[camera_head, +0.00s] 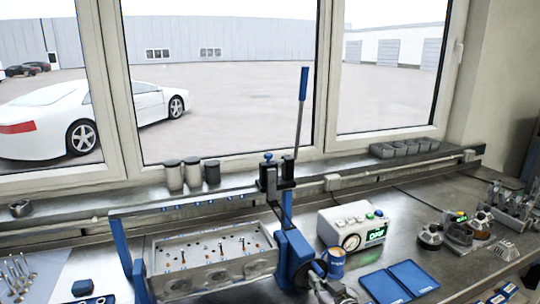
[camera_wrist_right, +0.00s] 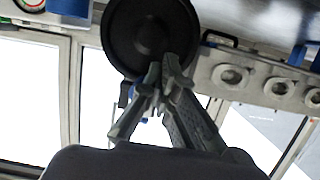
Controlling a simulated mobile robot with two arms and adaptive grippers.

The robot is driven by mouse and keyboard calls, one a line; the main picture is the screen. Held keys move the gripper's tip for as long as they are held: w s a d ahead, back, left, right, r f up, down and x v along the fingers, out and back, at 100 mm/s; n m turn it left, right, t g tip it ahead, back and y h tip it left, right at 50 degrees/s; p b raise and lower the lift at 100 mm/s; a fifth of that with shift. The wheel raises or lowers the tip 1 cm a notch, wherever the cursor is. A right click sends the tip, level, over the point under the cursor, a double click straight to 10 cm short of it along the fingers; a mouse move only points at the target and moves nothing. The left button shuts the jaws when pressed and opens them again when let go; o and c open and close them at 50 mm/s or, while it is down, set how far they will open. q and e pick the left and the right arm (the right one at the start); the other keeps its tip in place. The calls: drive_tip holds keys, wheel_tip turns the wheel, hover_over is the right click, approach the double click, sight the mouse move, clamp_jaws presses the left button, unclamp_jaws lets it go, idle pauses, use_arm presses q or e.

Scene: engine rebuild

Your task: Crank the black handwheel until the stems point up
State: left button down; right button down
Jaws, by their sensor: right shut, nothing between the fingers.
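The black handwheel (camera_head: 320,268) is on the right end of the blue fixture (camera_head: 296,255), partly hidden by my right gripper. In the right wrist view the round handwheel (camera_wrist_right: 150,30) fills the top middle. My right gripper (camera_head: 322,282) is at the handwheel's near side; its fingers (camera_wrist_right: 168,68) are shut with nothing between them and overlap the wheel's lower part in the wrist view. Whether they touch it I cannot tell. The grey cylinder head (camera_head: 215,272) sits in the fixture, with small pins and holes on its upper face. My left gripper is not in view.
Blue trays (camera_head: 400,281) lie in front. A tall blue-handled lever (camera_head: 302,90) rises above the fixture.

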drive_tip(key=r+p+v, duration=0.1)
drive_tip(key=p+v, duration=0.3)
drive_tip(key=v, duration=0.4)
drive_tip(key=shift+r+p, duration=0.3)
drive_tip(key=shift+r, duration=0.05)
drive_tip(key=shift+w+f, duration=0.1)
